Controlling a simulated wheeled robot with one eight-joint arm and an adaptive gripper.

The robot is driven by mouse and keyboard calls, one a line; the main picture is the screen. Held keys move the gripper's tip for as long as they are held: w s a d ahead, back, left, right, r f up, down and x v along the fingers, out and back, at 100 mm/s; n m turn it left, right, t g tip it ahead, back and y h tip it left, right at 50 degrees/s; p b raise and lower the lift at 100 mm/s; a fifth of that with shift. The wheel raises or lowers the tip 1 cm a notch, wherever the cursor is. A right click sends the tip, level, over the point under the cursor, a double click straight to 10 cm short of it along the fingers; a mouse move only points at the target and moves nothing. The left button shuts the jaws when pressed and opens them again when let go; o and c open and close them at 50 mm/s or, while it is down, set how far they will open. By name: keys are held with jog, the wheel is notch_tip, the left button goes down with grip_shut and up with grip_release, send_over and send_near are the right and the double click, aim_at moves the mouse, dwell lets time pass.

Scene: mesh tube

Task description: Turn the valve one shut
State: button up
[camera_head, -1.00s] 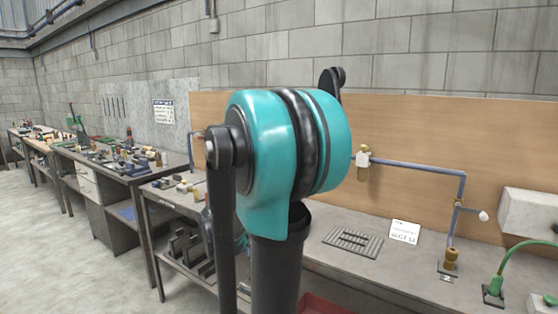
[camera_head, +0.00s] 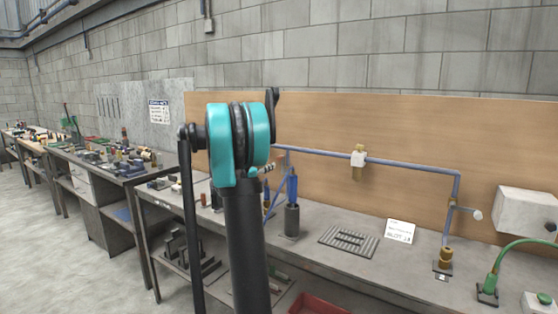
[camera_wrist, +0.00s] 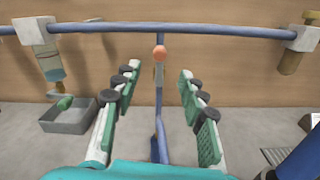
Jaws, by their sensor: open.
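In the wrist view, a small orange ball knob (camera_wrist: 160,52) sits on the upright blue branch pipe (camera_wrist: 159,105), just below the long blue pipe (camera_wrist: 205,30). I cannot read a label saying which valve this is. My gripper (camera_wrist: 157,80) is open, with its green-padded fingers to the left and right of the upright pipe. The knob appears between and beyond the fingertips, and no contact shows. In the head view, my arm hides most of the gripper. Another round, pale valve knob (camera_head: 477,215) stands out at the right pipe drop.
A white-topped brass fitting (camera_wrist: 295,40) is at upper right and a similar one (camera_wrist: 40,45) at upper left. A grey tray (camera_wrist: 68,115) lies below left. A slatted grate (camera_head: 346,241) and white card (camera_head: 399,231) lie on the bench. A wooden board (camera_head: 400,120) stands behind.

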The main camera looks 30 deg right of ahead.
aim_at(278, 159)
jog(key=x, duration=1.1)
grip_shut()
